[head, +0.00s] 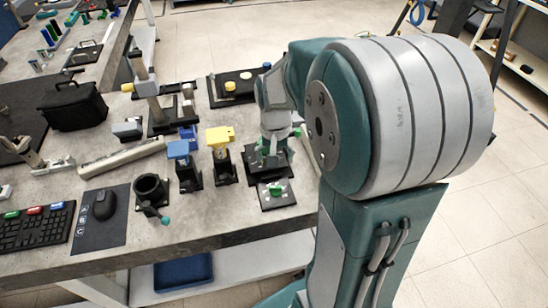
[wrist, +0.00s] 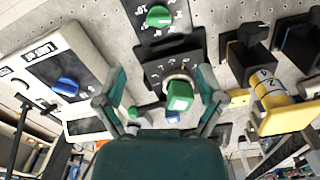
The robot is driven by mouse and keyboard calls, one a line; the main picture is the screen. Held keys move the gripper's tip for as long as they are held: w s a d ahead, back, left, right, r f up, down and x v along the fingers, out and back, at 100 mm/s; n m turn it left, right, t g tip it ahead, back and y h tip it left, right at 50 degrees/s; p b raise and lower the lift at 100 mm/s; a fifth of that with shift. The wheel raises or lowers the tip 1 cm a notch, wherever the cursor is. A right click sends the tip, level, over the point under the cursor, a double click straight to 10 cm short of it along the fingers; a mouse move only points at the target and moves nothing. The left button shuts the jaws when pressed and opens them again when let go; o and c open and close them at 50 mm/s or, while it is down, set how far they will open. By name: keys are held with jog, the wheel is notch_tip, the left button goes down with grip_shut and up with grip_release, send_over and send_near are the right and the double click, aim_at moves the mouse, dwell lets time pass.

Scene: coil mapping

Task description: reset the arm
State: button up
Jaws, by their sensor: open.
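My arm reaches out from the right of the head view, with its large grey and teal joint in front. My gripper (wrist: 162,88) is open in the wrist view, its two teal fingers spread apart. A green-tipped part (wrist: 180,94) with a metal ring on a dark block shows between the fingers. No contact with the fingers can be made out. In the head view my gripper (head: 268,147) is low over the bench fixtures, and its fingertips are hard to make out.
A green knob plate (head: 275,192) is near the front edge. Open floor lies right.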

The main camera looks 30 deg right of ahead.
jog(key=s+a+r+n+t, duration=0.5)
jog(key=s+a+r, duration=0.5)
jog(key=s+r, duration=0.2)
jog(key=shift+s+a+n+t, duration=0.3)
jog(key=shift+s+a+n, duration=0.15)
jog(key=shift+n, duration=0.15)
jog(key=shift+r, duration=0.1)
dwell(0.4)
